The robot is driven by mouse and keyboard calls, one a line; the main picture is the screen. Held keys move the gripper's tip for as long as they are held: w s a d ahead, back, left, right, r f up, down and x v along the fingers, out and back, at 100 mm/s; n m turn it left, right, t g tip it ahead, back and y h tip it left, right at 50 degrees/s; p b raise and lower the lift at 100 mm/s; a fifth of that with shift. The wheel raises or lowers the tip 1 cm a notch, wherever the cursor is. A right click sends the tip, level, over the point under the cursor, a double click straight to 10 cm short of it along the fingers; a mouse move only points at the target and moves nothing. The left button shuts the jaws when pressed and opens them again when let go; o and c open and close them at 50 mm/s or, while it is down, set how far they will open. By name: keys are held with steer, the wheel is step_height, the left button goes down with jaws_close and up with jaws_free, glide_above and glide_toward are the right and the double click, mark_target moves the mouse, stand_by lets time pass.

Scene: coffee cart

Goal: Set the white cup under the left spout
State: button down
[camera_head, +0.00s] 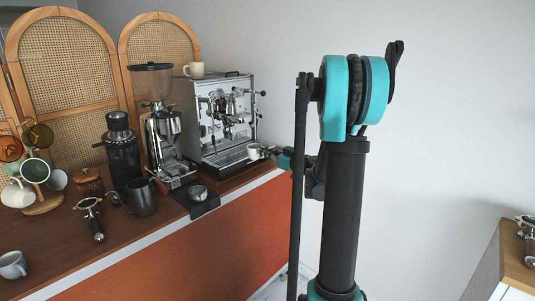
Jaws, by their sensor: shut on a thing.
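A small white cup (254,152) is at the front right of the espresso machine (222,118), just over or on its drip tray edge; which of these I cannot tell. My gripper (269,151) reaches it from the right and is shut on it. The cup looks upright. The group and spout area (228,129) is at the machine's middle, up and left of the cup. The left and right spouts are too small to tell apart.
A grinder (163,130), a black grinder (121,150), a dark pitcher (142,198) and a tamper (198,192) stand left of the machine. A portafilter (94,220) lies on the wooden counter. Other cups sit on the machine (194,70) and at the front left (12,265).

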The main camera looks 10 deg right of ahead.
mark_target(249, 147)
steer(key=shift+f+x, duration=0.15)
steer(key=shift+x, duration=2.8)
steer(key=shift+f+x, duration=0.15)
steer(key=shift+x, duration=2.8)
steer(key=shift+a, duration=0.1)
steer(key=shift+s+f, duration=0.1)
steer(key=shift+f, duration=0.15)
steer(key=c, duration=1.6)
jaws_free()
